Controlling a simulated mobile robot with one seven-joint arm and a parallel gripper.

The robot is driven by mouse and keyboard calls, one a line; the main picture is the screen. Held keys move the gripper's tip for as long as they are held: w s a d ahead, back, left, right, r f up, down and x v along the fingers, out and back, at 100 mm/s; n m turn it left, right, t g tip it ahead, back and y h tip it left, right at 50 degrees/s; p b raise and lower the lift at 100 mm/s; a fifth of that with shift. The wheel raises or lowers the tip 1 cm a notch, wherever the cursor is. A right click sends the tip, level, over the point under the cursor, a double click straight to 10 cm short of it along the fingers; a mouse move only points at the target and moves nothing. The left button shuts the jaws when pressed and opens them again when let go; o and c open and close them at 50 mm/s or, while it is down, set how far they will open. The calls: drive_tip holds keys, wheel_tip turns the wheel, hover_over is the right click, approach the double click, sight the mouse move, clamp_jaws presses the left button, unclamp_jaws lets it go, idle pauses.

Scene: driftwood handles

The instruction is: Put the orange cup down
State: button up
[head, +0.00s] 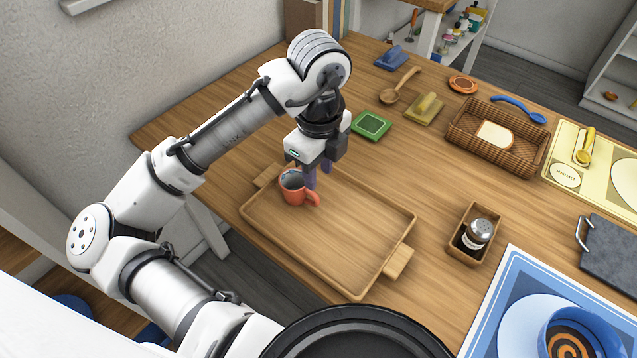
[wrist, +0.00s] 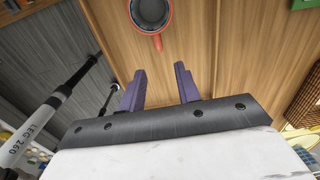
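The orange cup (head: 293,190) stands upright inside the wooden tray (head: 345,252), near its far left corner. Its handle points toward the tray's middle in the head view. In the wrist view the cup (wrist: 151,14) is at the top edge and partly cut off, with its handle toward my fingers. My gripper (head: 314,177) is just behind and beside the cup in the head view. In the wrist view its two purple fingers (wrist: 160,78) are spread apart with bare wood between them. The fingertips appear clear of the handle. The inside of the cup looks dark grey.
A small wooden box (head: 463,246) with a shaker (head: 478,233) stands right of the tray. A green square dish (head: 371,125) lies behind my gripper. A wicker basket (head: 462,133) with bread is farther right. The tray's middle is empty.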

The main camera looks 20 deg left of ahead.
wheel_tip(320, 180, up, 2)
drive_tip(key=shift+r, duration=0.25)
